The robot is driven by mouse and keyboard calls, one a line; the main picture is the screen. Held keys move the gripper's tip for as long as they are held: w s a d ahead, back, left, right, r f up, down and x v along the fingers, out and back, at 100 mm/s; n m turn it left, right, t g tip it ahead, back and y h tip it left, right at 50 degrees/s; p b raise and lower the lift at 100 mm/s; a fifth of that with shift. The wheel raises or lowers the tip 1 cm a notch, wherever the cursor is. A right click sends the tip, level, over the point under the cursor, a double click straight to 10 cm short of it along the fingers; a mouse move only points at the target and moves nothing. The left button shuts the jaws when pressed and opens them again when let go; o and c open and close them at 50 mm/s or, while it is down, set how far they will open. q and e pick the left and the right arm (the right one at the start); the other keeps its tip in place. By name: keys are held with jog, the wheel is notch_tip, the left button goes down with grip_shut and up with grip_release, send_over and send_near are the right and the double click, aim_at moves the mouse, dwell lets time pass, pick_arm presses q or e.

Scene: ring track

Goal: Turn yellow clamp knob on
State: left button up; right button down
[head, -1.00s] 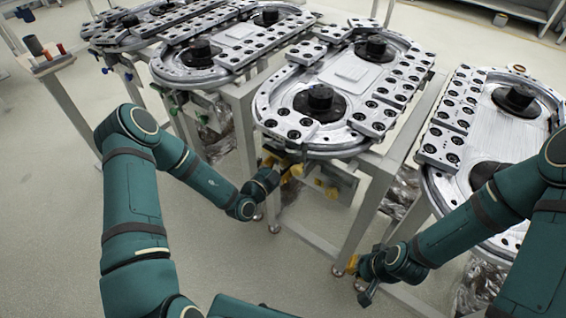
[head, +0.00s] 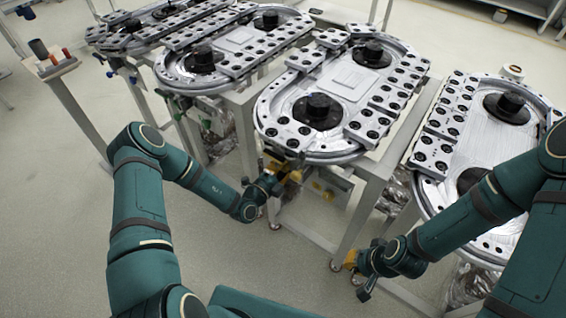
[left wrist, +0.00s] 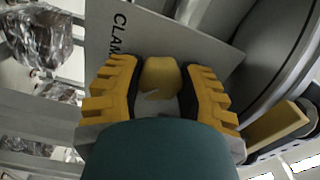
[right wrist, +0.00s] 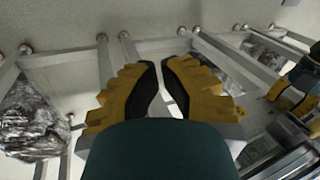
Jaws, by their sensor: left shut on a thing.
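The yellow clamp knob (left wrist: 161,76) shows in the left wrist view in front of a pale panel (left wrist: 125,45) lettered "CLAM", the rest of the word being hidden. My left gripper (left wrist: 160,85) has its fingers on both sides of the knob and is shut on it. In the head view my left gripper (head: 284,175) is at the front of the middle ring track (head: 275,105), just below its rim, and it hides the knob. My right gripper (right wrist: 162,68) is empty, its fingertips almost together; in the head view it (head: 354,262) hangs low, left of the right-hand track.
Another ring track (head: 425,190) stands at the right, and more stand at the back left. Metal legs and frame bars (head: 355,215) are close to both grippers. A small stand with coloured pegs (head: 55,68) is at the far left. The floor in front is clear.

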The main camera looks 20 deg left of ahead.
pick_arm(q)
jog(key=m+p, duration=0.3)
jog(key=m, duration=0.2)
jog(key=shift+a+r+m, duration=0.1)
jog(key=shift+r+m, duration=0.05)
jog(key=shift+m, duration=0.15)
jog(key=shift+w+m+p, duration=0.1)
jog(key=shift+m+p, duration=1.05)
jog(key=shift+m, duration=1.05)
pick_arm(e)
notch_tip(320, 180, up, 6)
jog(key=w, duration=0.2)
jog(key=shift+d+f+t, duration=0.15)
jog(key=shift+d+t, duration=0.05)
jog(key=shift+t, duration=0.2)
pick_arm(q)
jog(key=o, duration=1.2)
jog(key=v, duration=1.2)
